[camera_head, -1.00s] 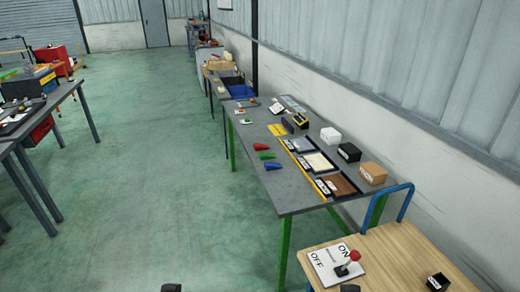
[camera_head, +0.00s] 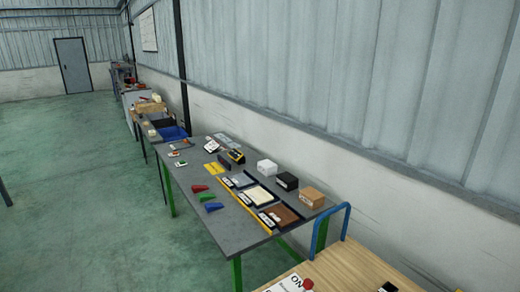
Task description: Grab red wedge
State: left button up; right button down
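The red wedge (camera_head: 199,188) lies on the grey table (camera_head: 218,229) with green legs, near its left edge. A green wedge (camera_head: 207,197) and a blue wedge (camera_head: 214,207) lie beside it, nearer to me in a row. The wedges are apart from one another. Neither of my grippers can be made out in the head view; only a small dark tip shows at the bottom edge, too little to identify.
Trays (camera_head: 285,215) and a yellow strip lie right of the wedges. White, black and brown boxes (camera_head: 312,197) stand along the wall side. A wooden-topped cart (camera_head: 345,268) with a blue handle (camera_head: 346,212) and a switch panel stands at the near right. The green floor (camera_head: 85,205) left of the table is clear.

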aim_at(196, 190)
jog(key=i+j+z, duration=0.2)
jog(key=z, duration=0.15)
jog(key=i+j+z, duration=0.1)
jog(key=j+z, duration=0.25)
jog(key=i+j+z, duration=0.15)
jog(key=z, duration=0.2)
jog(key=i+j+z, duration=0.2)
jog(key=j+z, duration=0.15)
jog(key=j, duration=1.25)
jog(key=j+z, duration=0.35)
jog(key=j, duration=3.05)
jog(key=i+l, duration=0.05)
